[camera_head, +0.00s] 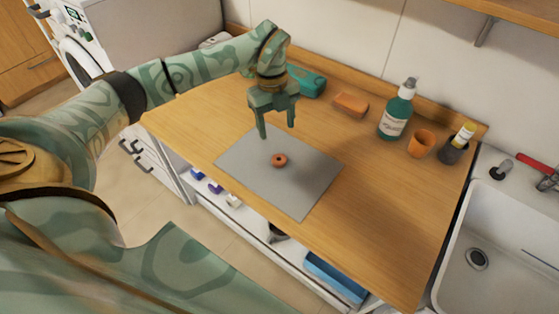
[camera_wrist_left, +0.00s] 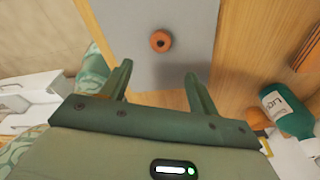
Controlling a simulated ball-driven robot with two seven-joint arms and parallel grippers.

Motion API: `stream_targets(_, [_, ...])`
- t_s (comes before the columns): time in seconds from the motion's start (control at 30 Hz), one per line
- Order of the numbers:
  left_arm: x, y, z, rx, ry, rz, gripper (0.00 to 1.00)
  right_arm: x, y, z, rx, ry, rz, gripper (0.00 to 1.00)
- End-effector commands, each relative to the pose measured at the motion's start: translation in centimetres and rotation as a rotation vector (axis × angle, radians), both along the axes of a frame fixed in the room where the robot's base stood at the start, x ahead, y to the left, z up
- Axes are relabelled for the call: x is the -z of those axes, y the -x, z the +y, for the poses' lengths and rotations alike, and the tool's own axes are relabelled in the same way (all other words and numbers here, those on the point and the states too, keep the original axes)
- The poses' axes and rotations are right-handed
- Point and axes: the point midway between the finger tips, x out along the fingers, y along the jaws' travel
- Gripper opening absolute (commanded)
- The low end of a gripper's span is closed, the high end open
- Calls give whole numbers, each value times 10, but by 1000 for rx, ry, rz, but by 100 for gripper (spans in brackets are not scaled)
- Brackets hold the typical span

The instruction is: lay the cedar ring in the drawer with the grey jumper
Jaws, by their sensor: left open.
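The cedar ring (camera_head: 279,160), a small reddish-brown ring, lies flat on the grey mat (camera_head: 310,192) on the wooden counter. In the left wrist view the ring (camera_wrist_left: 160,41) lies beyond my fingertips, roughly in line with the gap between them. My left gripper (camera_head: 277,131) points down above the far part of the mat, open and empty, apart from the ring. It also shows in the left wrist view (camera_wrist_left: 158,72). White drawer fronts with dark handles (camera_head: 137,156) are at the counter's left end. I cannot see a grey jumper. My right gripper is out of view.
At the counter's back stand a teal case (camera_head: 309,82), an orange block (camera_head: 351,104), a green pump bottle (camera_head: 396,114), an orange cup (camera_head: 421,143) and a dark cup (camera_head: 453,150). A sink (camera_head: 512,226) is at right. A shelf below holds a blue box (camera_head: 335,276).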

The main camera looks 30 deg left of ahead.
Motion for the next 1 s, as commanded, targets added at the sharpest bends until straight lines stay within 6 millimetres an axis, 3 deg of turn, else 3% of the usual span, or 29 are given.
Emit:
stream_targets(0.03, [16, 2, -2, 1, 2, 5, 61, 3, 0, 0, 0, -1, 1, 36])
stream_targets(0.2, [47, 3, -7, 1, 3, 1, 61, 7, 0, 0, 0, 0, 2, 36])
stream_targets(0.43, [67, 4, -8, 1, 2, 0, 61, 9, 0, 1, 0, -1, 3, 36])
stream_targets(0.63, [100, 5, -8, 3, 3, 0, 61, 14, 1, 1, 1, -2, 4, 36])
stream_targets(0.97, [110, 5, -9, 3, 2, -3, 61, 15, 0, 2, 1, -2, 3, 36])
stream_targets(1.0, [110, 5, -9, 3, 2, -3, 52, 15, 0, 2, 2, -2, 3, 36])
